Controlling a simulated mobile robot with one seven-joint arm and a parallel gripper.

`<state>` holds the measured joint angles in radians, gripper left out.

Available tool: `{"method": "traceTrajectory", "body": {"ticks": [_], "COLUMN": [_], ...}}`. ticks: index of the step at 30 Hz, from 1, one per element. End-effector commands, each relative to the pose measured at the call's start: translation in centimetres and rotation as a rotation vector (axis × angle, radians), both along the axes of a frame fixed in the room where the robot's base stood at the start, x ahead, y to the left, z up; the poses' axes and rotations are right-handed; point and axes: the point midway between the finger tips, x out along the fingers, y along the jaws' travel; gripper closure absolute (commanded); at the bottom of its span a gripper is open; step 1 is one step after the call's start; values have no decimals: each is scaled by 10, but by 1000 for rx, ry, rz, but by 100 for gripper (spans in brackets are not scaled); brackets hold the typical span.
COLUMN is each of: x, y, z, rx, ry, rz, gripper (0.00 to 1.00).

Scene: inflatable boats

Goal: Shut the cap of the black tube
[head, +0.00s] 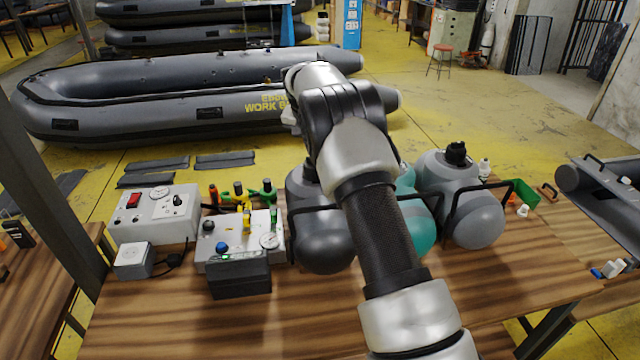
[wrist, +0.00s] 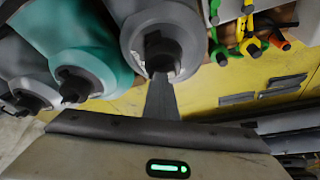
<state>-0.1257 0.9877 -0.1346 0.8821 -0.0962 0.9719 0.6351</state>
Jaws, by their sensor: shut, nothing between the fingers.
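The black tube (head: 322,238) looks like the dark rounded tank on the wooden table. In the head view my arm covers part of its top. In the wrist view the same tank (wrist: 190,22) shows with a black cap (wrist: 162,48) on its end. My gripper (wrist: 160,74) is shut and empty, with its fingertips right at the cap. I cannot tell whether they touch it. In the head view the gripper is hidden behind my arm.
A teal tank (head: 424,232) and a grey tank (head: 470,205) stand to the right in black racks. A panel with coloured valves (head: 235,226), a white control box (head: 150,215) and a black box (head: 240,278) are on the left. The front of the table is clear.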

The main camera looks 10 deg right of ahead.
Motion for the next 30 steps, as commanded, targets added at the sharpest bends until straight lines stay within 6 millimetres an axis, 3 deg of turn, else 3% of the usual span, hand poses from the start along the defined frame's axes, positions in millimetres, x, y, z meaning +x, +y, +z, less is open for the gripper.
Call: {"method": "traceTrajectory", "body": {"ticks": [1,2,21,30], "x": [-4,-4,-2,-3], "y": [4,4,0,-1], "z": [-22,-21,46,57], "rx": [7,6,1,-1], "ry": [21,21,12,13], "rz": [2,2,0,-1], "gripper": [100,100,100,100]}}
